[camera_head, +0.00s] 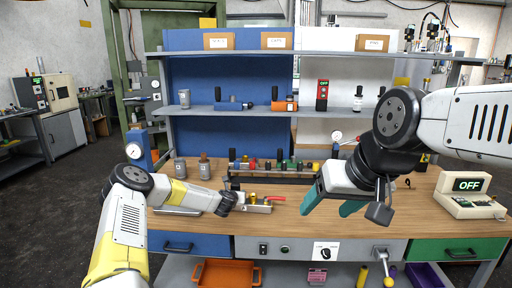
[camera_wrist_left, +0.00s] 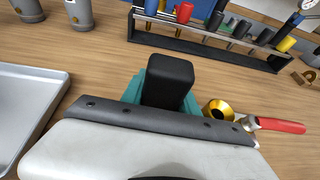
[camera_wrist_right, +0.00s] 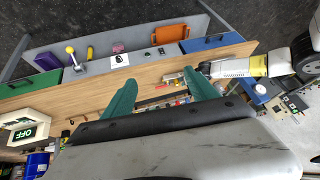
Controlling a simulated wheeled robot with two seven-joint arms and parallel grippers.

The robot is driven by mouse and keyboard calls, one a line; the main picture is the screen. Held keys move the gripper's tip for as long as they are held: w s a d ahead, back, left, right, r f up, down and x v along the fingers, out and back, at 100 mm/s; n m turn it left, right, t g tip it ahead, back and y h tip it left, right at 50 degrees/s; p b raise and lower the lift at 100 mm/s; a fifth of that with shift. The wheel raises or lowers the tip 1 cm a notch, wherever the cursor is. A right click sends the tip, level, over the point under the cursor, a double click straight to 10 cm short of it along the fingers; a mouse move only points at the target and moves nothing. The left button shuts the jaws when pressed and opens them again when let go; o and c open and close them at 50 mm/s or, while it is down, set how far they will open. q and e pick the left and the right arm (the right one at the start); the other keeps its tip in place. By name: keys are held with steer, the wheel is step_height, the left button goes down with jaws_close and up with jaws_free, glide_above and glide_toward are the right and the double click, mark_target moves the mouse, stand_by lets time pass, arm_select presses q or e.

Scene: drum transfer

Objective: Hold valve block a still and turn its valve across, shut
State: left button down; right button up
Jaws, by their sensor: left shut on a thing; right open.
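The valve block (camera_head: 258,208) lies near the front of the wooden bench, with brass fittings and a red lever (camera_head: 275,198) pointing right, roughly along the block. In the left wrist view the red lever (camera_wrist_left: 280,125) and a brass fitting (camera_wrist_left: 215,110) show just right of the fingers. My left gripper (camera_head: 236,202) is shut on the block's black end piece (camera_wrist_left: 168,80), its teal fingers on either side. My right gripper (camera_head: 330,207) is open and empty above the bench, right of the block and apart from it. The block's underside is hidden.
Behind the block stands a dark rack (camera_head: 270,176) with several coloured pieces. A metal tray (camera_wrist_left: 25,110) lies left of my left gripper. A cream box with an OFF display (camera_head: 468,197) stands at the right. Bare bench lies between it and my right gripper.

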steer(key=shift+w+r, duration=0.15)
steer(key=shift+w, duration=0.1)
steer(key=c, duration=0.3)
steer(key=w+r, duration=0.1)
steer(key=w, duration=0.1)
steer(key=w+r+m, duration=0.1)
steer(key=w, duration=0.1)
steer(key=w+m, duration=0.1)
steer(key=w, duration=0.1)
steer(key=shift+d+r, duration=0.2)
steer(key=shift+r, duration=0.2)
jaws_close()
steer(key=m+g+h, duration=0.2)
steer(key=m+g, duration=0.1)
steer(key=m, duration=1.4)
glide_above(276, 199)
steer(key=w+d, duration=0.3)
steer(key=w, duration=0.1)
step_height(276, 199, down, 23)
step_height(276, 199, down, 9)
steer(key=shift+s+r, duration=0.1)
